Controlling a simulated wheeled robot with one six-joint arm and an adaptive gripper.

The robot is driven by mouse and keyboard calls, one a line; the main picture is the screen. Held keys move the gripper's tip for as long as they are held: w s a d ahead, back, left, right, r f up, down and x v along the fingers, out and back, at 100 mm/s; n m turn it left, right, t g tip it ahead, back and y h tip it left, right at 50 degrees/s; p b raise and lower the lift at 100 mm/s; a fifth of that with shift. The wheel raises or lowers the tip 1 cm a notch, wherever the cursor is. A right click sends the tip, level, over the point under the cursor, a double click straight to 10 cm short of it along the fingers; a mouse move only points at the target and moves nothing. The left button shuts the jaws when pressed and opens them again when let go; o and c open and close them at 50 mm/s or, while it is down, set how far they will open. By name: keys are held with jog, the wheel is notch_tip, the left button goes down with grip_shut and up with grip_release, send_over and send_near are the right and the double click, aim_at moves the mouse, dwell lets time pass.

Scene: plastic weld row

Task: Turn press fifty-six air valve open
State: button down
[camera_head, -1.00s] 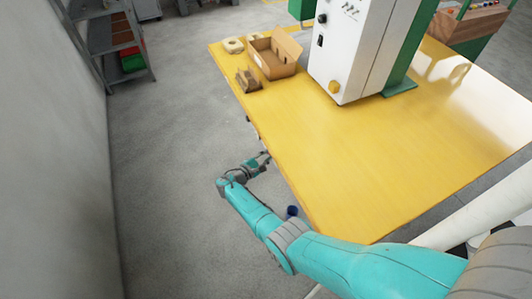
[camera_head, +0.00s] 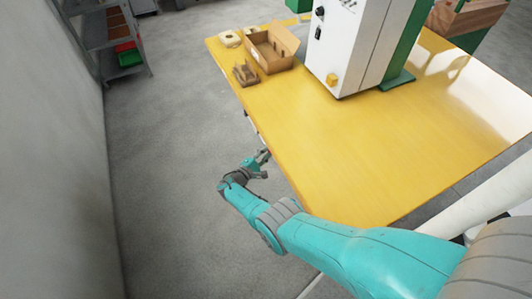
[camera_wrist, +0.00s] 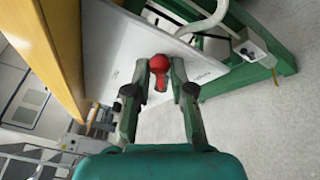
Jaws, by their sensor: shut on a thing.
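In the wrist view, a red valve handle (camera_wrist: 160,72) stands out from a white panel (camera_wrist: 112,45) below the yellow table edge. My gripper (camera_wrist: 160,75) has a finger on each side of the red handle and is shut on it. In the head view, my gripper (camera_head: 264,155) is at the left edge of the yellow table (camera_head: 400,135), beside and below its top. The red handle is hidden in the head view.
A white and green machine (camera_head: 350,45) stands on the table. An open cardboard box (camera_head: 272,50) and a small brown part (camera_head: 245,73) lie near the table's far left corner. A shelf rack (camera_head: 110,40) stands by the left wall. The floor between is clear.

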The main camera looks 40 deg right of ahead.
jog(key=c, duration=1.2)
grip_release()
jog(key=s+a, duration=0.2)
jog(key=a, duration=1)
jog(key=shift+r, duration=0.15)
